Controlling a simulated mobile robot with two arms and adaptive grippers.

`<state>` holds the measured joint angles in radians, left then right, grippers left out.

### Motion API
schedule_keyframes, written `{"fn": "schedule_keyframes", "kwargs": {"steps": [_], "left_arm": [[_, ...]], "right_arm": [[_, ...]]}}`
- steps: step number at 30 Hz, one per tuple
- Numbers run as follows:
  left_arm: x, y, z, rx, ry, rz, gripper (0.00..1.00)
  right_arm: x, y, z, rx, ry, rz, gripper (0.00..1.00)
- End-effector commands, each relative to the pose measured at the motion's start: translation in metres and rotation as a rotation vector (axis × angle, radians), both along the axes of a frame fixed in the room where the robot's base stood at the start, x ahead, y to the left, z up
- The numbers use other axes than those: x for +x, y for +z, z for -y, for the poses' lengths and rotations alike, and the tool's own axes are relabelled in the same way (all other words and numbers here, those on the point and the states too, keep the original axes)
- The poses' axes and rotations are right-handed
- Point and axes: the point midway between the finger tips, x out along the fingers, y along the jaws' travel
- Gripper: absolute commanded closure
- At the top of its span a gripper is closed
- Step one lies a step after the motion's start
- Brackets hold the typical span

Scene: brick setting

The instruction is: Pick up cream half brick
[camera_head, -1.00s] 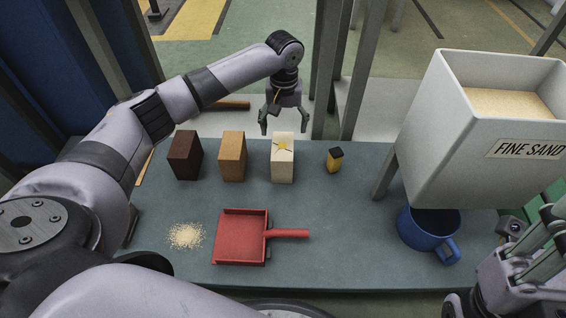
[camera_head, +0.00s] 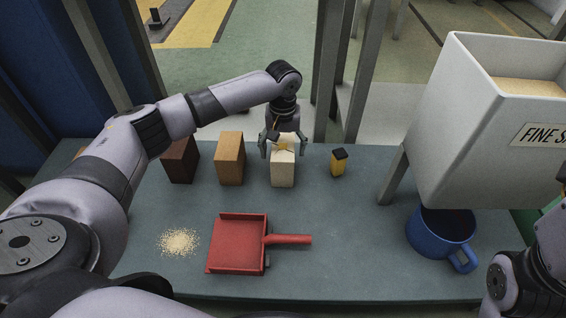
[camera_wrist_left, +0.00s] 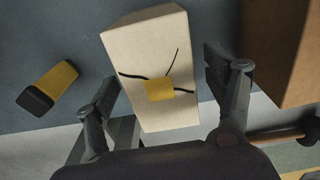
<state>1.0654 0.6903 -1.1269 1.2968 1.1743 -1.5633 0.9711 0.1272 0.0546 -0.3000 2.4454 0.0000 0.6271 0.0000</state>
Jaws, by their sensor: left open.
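The cream half brick (camera_head: 283,172) stands upright on the grey-green table, third from the left in a row of bricks. In the left wrist view the cream brick (camera_wrist_left: 150,60) has a yellow patch and dark curved lines on its face. My left gripper (camera_head: 283,150) is open, with one finger on either side of the brick's upper part. In the left wrist view the left gripper (camera_wrist_left: 160,105) has its fingers beside the brick, with a visible gap on the left side. My right arm shows only partly at the lower right edge; its fingers are not clear.
An orange-brown brick (camera_head: 230,160) and a dark brown brick (camera_head: 181,162) stand left of the cream one. A small yellow-and-black object (camera_head: 338,165) stands to its right. A red dustpan (camera_head: 238,245), a sand pile (camera_head: 179,242), a blue mug (camera_head: 437,235) and a sand hopper (camera_head: 455,130) are nearby.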

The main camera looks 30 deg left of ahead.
Motion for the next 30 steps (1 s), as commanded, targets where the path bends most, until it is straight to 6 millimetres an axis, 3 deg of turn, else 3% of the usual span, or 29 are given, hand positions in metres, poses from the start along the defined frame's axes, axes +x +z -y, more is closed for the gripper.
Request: {"fn": "schedule_keyframes", "kwargs": {"steps": [4,30], "left_arm": [[0.0,0.0009,-0.0001,0.0,0.0,0.0,0.23],[-0.0002,0.0006,-0.0001,0.001,0.0,0.0,0.81]], "right_arm": [[0.0,0.0006,0.0001,0.0,0.0,-0.001,0.69],[-0.0002,0.0004,-0.0001,0.0,0.001,0.0,0.69]]}}
